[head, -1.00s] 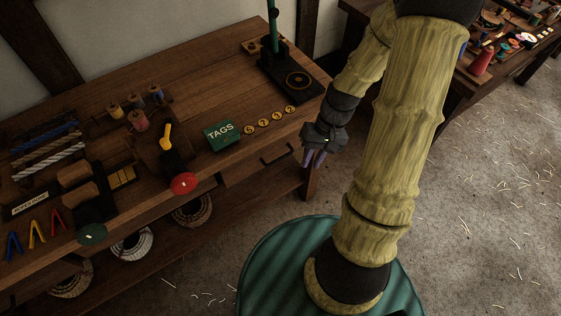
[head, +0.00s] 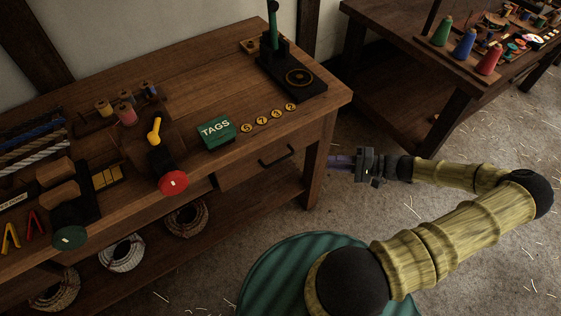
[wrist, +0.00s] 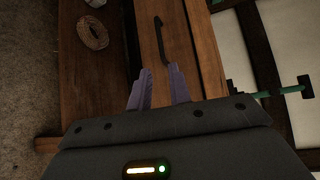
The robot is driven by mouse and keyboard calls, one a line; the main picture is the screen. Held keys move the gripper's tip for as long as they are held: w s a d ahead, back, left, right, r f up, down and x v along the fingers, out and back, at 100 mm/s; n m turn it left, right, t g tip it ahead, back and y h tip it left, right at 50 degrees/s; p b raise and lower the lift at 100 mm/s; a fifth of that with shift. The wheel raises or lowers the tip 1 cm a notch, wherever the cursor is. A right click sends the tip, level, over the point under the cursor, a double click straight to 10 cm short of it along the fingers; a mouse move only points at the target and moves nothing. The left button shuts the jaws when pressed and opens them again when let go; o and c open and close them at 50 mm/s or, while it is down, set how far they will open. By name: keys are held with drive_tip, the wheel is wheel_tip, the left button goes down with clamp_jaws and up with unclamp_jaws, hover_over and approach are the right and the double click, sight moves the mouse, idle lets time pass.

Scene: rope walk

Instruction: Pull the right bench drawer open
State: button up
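The right bench drawer (head: 242,172) is in the front of the wooden bench, under its right part, and looks shut. Its dark bar handle (head: 278,156) is in plain view. In the wrist view the handle (wrist: 161,38) lies beyond my fingertips, on the drawer front (wrist: 150,66). My gripper (head: 330,163) is right of the bench's front right leg, pointing left towards the drawer. In the wrist view the two purple fingers of my gripper (wrist: 160,72) stand apart with nothing between them. They are short of the handle and not touching it.
The bench top (head: 195,85) holds a green TAGS box (head: 216,132), numbered discs and a black stand (head: 292,76). Rope coils (head: 186,217) lie on the lower shelf. A second table (head: 395,85) stands at the back right.

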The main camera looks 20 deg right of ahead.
sight(280, 159)
drive_tip(key=p+x, duration=0.1)
drive_tip(key=x, duration=1.6)
drive_tip(key=shift+a+f+p, duration=0.1)
drive_tip(key=shift+a+p, duration=0.15)
drive_tip(key=shift+p, duration=0.15)
clamp_jaws()
